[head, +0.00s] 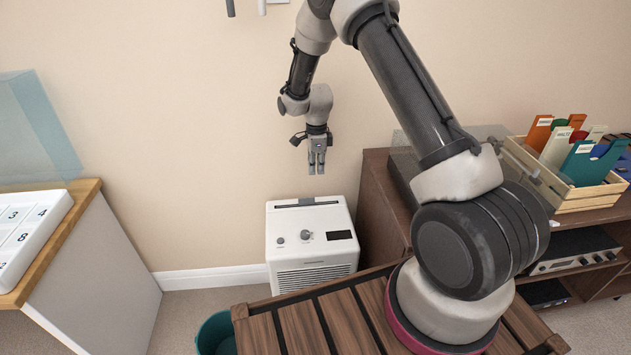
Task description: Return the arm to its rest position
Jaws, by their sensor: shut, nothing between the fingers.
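My arm rises from its base on a slatted wooden top (300,328) and bends over to the left. My gripper (316,172) hangs from it, pointing down, in the middle of the head view. Its fingers are shut and hold nothing. In the picture it appears just above a white box-shaped appliance (311,241) with knobs and a dark slot on top. It looks apart from the appliance and the wall.
At left, a wooden-edged counter (88,190) bears a white numbered tray (30,232) and a clear panel (38,125). At right, a brown cabinet (379,205) carries a wooden crate (585,198) of colored files. A teal bin (214,333) stands on the floor.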

